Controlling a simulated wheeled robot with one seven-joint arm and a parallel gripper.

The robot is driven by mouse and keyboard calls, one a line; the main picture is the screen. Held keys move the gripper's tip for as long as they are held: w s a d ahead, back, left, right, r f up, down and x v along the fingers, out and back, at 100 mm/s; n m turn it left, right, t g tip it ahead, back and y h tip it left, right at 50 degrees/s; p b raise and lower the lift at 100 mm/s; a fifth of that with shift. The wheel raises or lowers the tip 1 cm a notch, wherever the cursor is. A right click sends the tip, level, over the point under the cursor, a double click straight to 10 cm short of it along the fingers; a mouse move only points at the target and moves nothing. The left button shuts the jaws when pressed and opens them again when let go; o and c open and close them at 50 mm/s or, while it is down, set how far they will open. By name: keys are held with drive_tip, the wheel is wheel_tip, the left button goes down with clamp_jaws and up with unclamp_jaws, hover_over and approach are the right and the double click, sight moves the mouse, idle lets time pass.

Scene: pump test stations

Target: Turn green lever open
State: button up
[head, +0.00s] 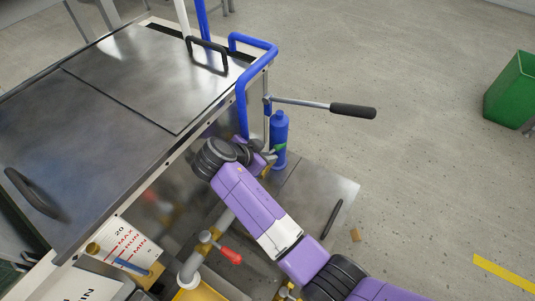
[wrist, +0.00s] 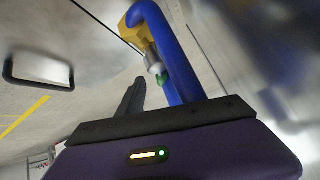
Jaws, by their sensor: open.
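In the wrist view the green lever (wrist: 161,79) shows beneath a silver fitting, next to the blue pipe (wrist: 170,45). Most of the lever is hidden, so its angle cannot be told. My gripper (head: 266,152) is open, at the bench side close to the lever. One dark finger stands up left of the blue pipe in the wrist view; the other is not clearly seen. Contact with the lever cannot be told.
A long bar with a black grip (head: 352,111) juts right above the lever. A blue guard rail (head: 252,42) bends round the bench corner. A red-handled lever (head: 230,254) sits lower down. A green bin (head: 511,92) stands far right; the floor between is clear.

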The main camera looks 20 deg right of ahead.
sight(273, 152)
drive_tip(key=shift+b+x, duration=0.4)
drive_tip(key=shift+x, duration=1.05)
clamp_jaws()
